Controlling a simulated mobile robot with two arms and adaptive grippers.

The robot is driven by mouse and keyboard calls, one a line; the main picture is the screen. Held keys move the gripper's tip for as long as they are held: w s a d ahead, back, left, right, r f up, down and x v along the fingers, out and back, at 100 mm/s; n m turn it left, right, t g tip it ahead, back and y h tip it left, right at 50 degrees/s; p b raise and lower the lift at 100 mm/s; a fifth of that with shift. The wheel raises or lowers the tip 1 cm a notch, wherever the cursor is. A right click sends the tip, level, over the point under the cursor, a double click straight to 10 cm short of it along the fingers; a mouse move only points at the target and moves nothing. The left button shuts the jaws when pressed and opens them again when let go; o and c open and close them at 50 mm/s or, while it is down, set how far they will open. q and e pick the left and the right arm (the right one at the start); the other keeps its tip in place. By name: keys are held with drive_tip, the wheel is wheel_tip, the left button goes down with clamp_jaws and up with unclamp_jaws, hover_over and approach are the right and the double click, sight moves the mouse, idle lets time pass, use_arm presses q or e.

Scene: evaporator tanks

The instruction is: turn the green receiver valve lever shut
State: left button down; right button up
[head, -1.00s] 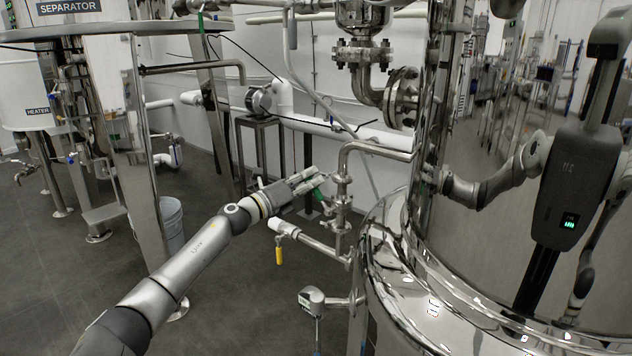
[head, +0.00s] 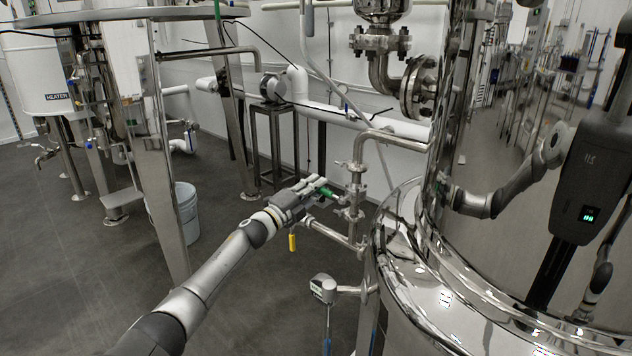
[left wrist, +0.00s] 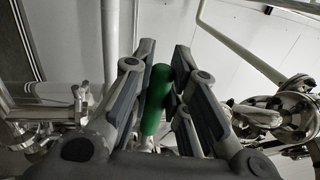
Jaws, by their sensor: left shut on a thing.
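The green receiver valve lever (head: 328,193) sticks out from the steel valve piping (head: 355,190) beside the large shiny tank. My left gripper (head: 322,188) is at the lever, with its fingers on both sides of it. In the left wrist view the green lever (left wrist: 155,98) lies between the two fingers of the left gripper (left wrist: 160,85), which are closed against it. The lever's far end and its joint with the valve are partly hidden by the fingers. My right gripper does not show directly; the tank wall only mirrors parts of my body.
A yellow-handled valve (head: 292,242) hangs just below my left gripper. The polished receiver tank (head: 470,290) fills the right side. A steel pipe (head: 385,134) bends above the valve. A grey bucket (head: 187,215) stands at left, and the floor (head: 90,270) is open there.

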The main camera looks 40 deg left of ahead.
use_arm(q)
drive_tip(key=shift+f+n, duration=0.35)
drive_tip(key=shift+n, duration=0.05)
drive_tip(key=shift+f, duration=0.1)
drive_tip(key=c, duration=1.4)
unclamp_jaws()
drive_tip(key=shift+a, duration=0.1)
drive_tip(key=shift+v, duration=6)
drive_tip(key=shift+s, duration=0.1)
